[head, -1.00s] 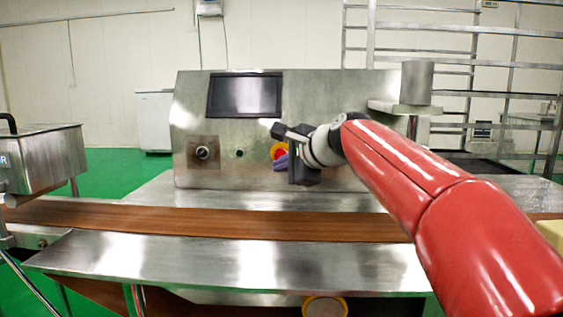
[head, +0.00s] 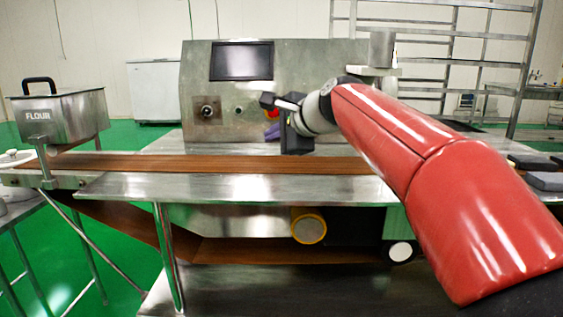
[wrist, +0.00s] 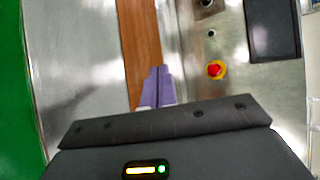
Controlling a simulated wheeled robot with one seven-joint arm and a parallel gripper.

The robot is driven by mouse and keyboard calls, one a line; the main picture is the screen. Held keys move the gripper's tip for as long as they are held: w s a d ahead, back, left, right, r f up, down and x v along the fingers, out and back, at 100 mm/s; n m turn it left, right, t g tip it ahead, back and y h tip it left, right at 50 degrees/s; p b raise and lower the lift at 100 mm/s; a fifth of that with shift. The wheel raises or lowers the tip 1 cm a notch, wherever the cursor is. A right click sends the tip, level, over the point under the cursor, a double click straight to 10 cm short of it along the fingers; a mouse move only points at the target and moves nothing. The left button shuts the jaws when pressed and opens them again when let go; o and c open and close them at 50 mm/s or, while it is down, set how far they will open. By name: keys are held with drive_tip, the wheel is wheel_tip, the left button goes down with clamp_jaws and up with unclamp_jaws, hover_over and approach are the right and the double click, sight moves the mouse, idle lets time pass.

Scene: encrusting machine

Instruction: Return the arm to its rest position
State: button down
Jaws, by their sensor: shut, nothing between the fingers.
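My red arm (head: 420,150) reaches in from the right of the head view, bent, with its wrist in front of the steel machine (head: 340,70). My gripper (head: 272,133) is mostly hidden behind its dark mount there. In the wrist view the purple fingers of my gripper (wrist: 157,85) lie together, shut and empty, with the brown conveyor belt (wrist: 143,40) behind them. The machine's red stop button (wrist: 215,69) on a yellow ring is to their right in that view. In the head view the button is largely hidden by my wrist.
A steel table edge (head: 230,187) and the brown belt (head: 200,163) run across the front. A flour hopper (head: 60,115) stands at the left. A screen (head: 242,61) is on the machine. A steel rack (head: 440,50) stands behind. Green floor (head: 115,240) is open at the left.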

drive_tip(key=s+d+f+n+g+h+p, duration=0.1)
drive_tip(key=s+d+f+n+h+p, duration=0.1)
drive_tip(key=s+d+f+n, duration=0.2)
drive_tip(key=s+d+f+n+g+h+p, duration=0.1)
drive_tip(key=s+d+f+n, duration=0.4)
drive_tip(key=s+f, duration=0.5)
drive_tip(key=s+d+f+n+g+h+p, duration=0.2)
drive_tip(key=s+d+f+n+h, duration=0.2)
drive_tip(key=s, duration=1.4)
drive_tip(key=d+f, duration=0.3)
drive_tip(key=d, duration=0.1)
drive_tip(key=shift+n+g+h+p, duration=0.3)
drive_tip(key=shift+h+p, duration=0.05)
drive_tip(key=shift+h, duration=0.05)
